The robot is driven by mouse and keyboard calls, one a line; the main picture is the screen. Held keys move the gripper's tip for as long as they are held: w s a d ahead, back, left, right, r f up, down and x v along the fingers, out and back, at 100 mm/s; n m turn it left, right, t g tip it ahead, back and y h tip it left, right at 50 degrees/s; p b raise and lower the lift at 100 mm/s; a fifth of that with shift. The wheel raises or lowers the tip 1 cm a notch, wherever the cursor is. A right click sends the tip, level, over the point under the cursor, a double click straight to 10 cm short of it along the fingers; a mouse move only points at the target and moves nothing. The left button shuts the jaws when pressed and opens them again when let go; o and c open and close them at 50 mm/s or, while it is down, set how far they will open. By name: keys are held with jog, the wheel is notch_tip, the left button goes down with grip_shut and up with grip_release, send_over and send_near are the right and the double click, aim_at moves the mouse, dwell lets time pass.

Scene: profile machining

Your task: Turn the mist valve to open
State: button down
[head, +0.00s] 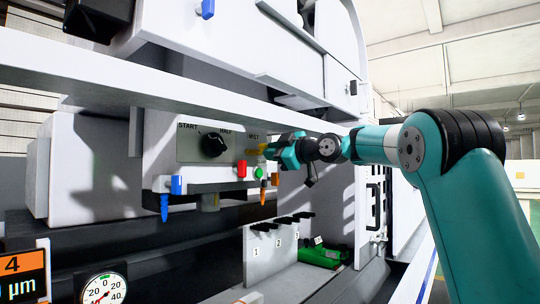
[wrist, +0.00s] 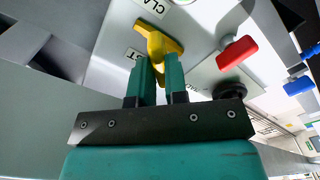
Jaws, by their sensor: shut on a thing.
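In the head view a bit of yellow (head: 262,147) shows just under the "MIST" label, mostly covered by my gripper (head: 271,151). In the wrist view my gripper (wrist: 160,68) has its two teal fingers on either side of the handle's stem, shut on it. Whether the valve is open cannot be told.
A red handle (wrist: 237,52) and a blue handle (wrist: 299,85) stand to the right in the wrist view. A black knob (head: 213,145) is on the panel left of my gripper. A white shelf edge (head: 190,92) runs above; a numbered rack (head: 262,258) stands below.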

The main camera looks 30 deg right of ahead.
jog(key=shift+n+b, duration=2.25)
jog(key=shift+n, duration=0.05)
jog(key=shift+f, duration=0.1)
jog(key=n+b, duration=0.3)
jog(key=n, duration=0.1)
jog(key=c, duration=1)
grip_release()
